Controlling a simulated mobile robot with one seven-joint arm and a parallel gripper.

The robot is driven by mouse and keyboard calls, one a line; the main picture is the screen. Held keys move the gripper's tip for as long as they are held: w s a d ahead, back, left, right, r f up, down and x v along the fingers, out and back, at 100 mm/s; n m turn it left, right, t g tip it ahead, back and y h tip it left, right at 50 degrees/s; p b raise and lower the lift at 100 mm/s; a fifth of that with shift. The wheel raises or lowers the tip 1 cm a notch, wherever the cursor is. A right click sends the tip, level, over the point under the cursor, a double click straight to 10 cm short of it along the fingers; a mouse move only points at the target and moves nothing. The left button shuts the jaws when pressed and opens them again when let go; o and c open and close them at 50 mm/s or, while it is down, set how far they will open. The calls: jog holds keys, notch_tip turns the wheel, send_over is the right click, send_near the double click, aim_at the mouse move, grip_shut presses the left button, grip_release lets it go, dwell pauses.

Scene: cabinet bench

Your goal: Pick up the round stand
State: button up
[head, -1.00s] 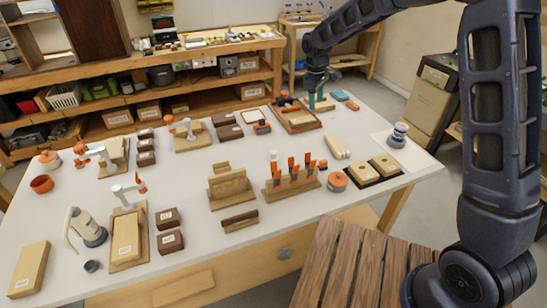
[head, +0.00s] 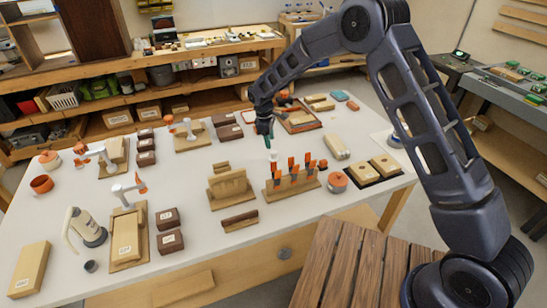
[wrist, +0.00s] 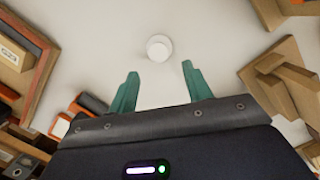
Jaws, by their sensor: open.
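A small white round piece, which looks like the round stand (head: 273,156), is on the white table behind the wooden rack of orange-handled tools. It also shows in the wrist view as a white disc (wrist: 159,47), just beyond and between my fingertips. My gripper (head: 268,138) hangs above the table close to it, pointing down. Its two green fingers (wrist: 158,78) are apart with nothing between them, and they do not touch the disc.
The tool rack (head: 292,184) stands just in front of the round piece. A wooden tray (head: 300,127) lies behind and to the right. An orange round pot (head: 338,181) and a grey-beige case (head: 337,147) are to the right. Bare table surrounds the disc.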

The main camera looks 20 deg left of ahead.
aim_at(273, 152)
jog(key=shift+w+d+f, duration=0.1)
jog(key=shift+d+f, duration=0.15)
jog(key=shift+f, duration=1)
jog(key=shift+w+d+f, duration=0.1)
jog(key=shift+d+f, duration=0.1)
jog(key=shift+f, duration=1)
jog(key=shift+d+f, duration=0.25)
jog(key=shift+f, duration=1)
jog(key=c, duration=1)
